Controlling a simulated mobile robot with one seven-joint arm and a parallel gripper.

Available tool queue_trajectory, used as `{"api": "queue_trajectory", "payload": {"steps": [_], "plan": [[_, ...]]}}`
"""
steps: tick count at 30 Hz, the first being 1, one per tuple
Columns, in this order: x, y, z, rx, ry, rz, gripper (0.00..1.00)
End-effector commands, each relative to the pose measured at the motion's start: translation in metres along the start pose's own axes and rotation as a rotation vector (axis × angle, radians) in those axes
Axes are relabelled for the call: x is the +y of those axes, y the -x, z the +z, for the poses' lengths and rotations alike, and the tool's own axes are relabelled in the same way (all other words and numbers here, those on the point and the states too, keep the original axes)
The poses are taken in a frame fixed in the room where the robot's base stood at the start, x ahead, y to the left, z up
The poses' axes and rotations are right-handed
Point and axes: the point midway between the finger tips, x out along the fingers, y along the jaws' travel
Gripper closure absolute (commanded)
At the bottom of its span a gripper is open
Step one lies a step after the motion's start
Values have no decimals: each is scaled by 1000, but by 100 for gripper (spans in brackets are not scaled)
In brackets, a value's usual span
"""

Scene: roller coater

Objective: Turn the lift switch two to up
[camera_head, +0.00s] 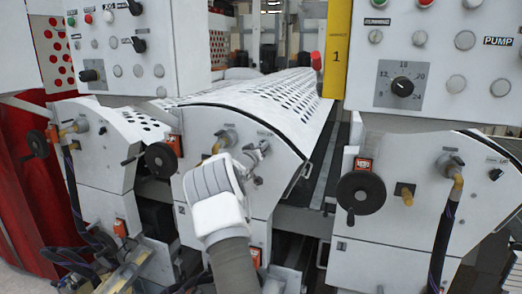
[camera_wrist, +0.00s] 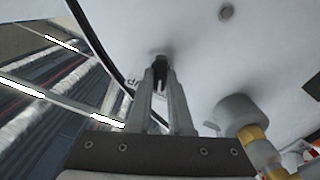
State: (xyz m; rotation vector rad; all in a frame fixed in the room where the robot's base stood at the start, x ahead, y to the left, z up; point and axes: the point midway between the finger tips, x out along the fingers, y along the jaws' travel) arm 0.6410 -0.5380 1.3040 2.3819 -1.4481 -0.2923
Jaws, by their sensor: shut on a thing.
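The lift switch two is a small black knob (camera_wrist: 160,70) on the white front panel of unit 2 (camera_head: 200,190). In the wrist view my gripper (camera_wrist: 161,74) has its two grey fingers closed on either side of this knob, near the panel. A bit of dark lettering shows beside the fingers. The knob's pointing direction cannot be told. In the head view my gripper (camera_head: 264,147) reaches the panel's upper right, and the fingers hide the switch there.
A hose fitting (camera_head: 226,140) sits just left of my gripper; it also shows in the wrist view (camera_wrist: 240,115). Black handwheels (camera_head: 160,158) stick out from the panels. A perforated white cover (camera_head: 270,98) lies above. Unit 1 (camera_head: 400,225) stands to the right, beyond a dark gap.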

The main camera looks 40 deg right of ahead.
Motion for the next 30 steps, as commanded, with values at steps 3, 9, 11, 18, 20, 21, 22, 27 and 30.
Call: {"api": "queue_trajectory", "payload": {"steps": [3,9,11,18,20,21,22,27,30], "plan": [[0,0,3,2,-93,1,100],[0,0,3,3,-279,1,100],[1,0,3,2,-336,1,100],[1,0,3,1,-560,0,100],[2,0,3,1,-611,0,100],[2,0,3,2,-644,0,100],[2,0,3,2,-669,0,100],[3,0,2,1,-786,0,100],[3,0,2,1,-838,0,100]]}}
